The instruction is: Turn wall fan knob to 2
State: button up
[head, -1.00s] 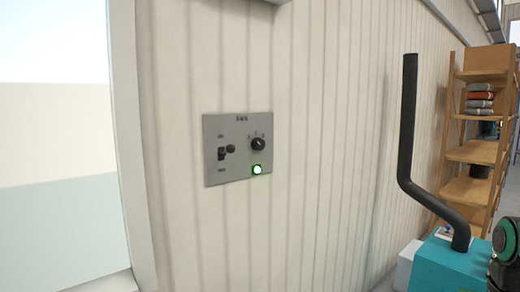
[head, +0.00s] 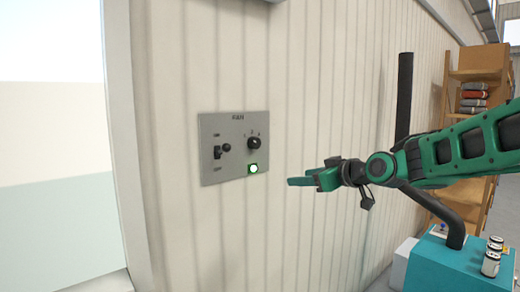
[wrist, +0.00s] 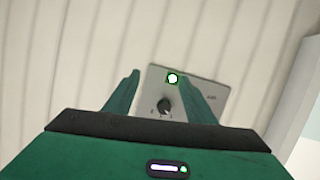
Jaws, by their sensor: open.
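The grey fan panel (head: 222,168) is fixed to the ribbed wall. Its black round knob (head: 254,143) is at the upper right, with small marks around it that are too small to read surely. Below the knob a green-ringed light (head: 253,169) glows. A toggle switch (head: 219,152) sits at the panel's left. My gripper (head: 292,181) is to the right of the panel, empty, pointing left. In the wrist view the fingers of my gripper (wrist: 158,90) are apart, and the knob (wrist: 164,105) and the lit light (wrist: 173,78) show between them, beyond the tips.
A window or opening (head: 55,150) is at the left. The wall around the panel is clear.

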aim_at(258, 144)
jog(key=w+a+r+n+t+y, duration=0.2)
jog(key=w+a+r+y, duration=0.15)
jog(key=a+r, duration=0.35)
jog(key=x, duration=0.9)
jog(key=shift+w+d+r, duration=0.1)
jog(key=shift+w+r, duration=0.25)
jog(key=shift+w, duration=0.1)
jog(key=c, duration=1)
